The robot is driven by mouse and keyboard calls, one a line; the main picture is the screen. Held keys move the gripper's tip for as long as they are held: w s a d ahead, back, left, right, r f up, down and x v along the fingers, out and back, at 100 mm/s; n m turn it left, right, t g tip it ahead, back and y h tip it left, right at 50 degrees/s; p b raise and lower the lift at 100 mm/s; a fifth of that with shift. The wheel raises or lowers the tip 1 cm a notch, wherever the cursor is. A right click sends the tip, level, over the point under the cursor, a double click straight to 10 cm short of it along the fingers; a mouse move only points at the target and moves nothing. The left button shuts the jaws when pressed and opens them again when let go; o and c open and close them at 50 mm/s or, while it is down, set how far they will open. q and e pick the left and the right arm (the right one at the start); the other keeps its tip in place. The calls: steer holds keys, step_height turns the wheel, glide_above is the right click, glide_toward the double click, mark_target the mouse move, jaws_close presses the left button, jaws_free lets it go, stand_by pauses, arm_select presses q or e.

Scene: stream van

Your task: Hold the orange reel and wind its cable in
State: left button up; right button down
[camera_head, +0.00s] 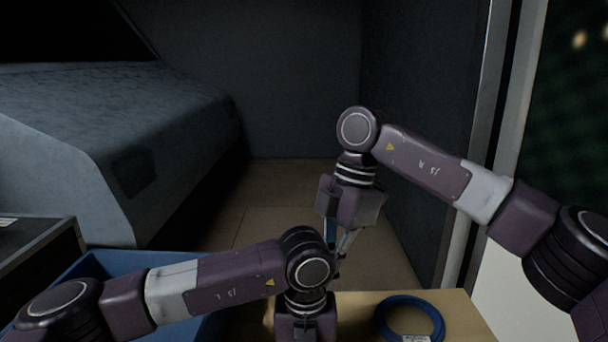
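No orange reel can be made out in the head view; it may be hidden behind my arms or below the frame. My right gripper (339,256) points down above the far edge of the wooden top. Its fingers show partly beneath its grey body, and I cannot tell whether they hold anything. My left gripper (305,328) is at the bottom middle, in front of the right one. Only its upper housing shows; its fingers are cut off by the frame. No orange cable is visible.
A coiled blue cable (384,316) with a pale label lies on the light wooden top (465,312), right of my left gripper. A blue bin (92,265) is at the lower left, beside a dark case (40,262). A grey-blue seat or bed (110,130) fills the left. Floor (280,195) behind is clear.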

arm_select(q)
steer(key=shift+w+a, duration=0.1)
steer(key=shift+a, duration=0.05)
arm_select(e)
step_height(320, 180, down, 7)
steer(key=w, duration=0.1)
stand_by(0.4)
steer(key=shift+s+a+f, duration=0.1)
steer(key=shift+s+a, duration=0.3)
steer(key=shift+s, duration=0.1)
stand_by(0.9)
steer(key=shift+s+d, duration=0.1)
steer(key=shift+d, duration=0.05)
stand_by(0.4)
steer(key=shift+s+d, duration=0.4)
steer(key=shift+s, duration=0.3)
steer(key=shift+s+d, duration=0.4)
steer(key=shift+s, duration=0.25)
steer(key=shift+s, duration=0.15)
arm_select(q)
steer(key=shift+w, duration=0.1)
arm_select(e)
steer(key=shift+s, duration=0.2)
steer(key=shift+d, duration=0.1)
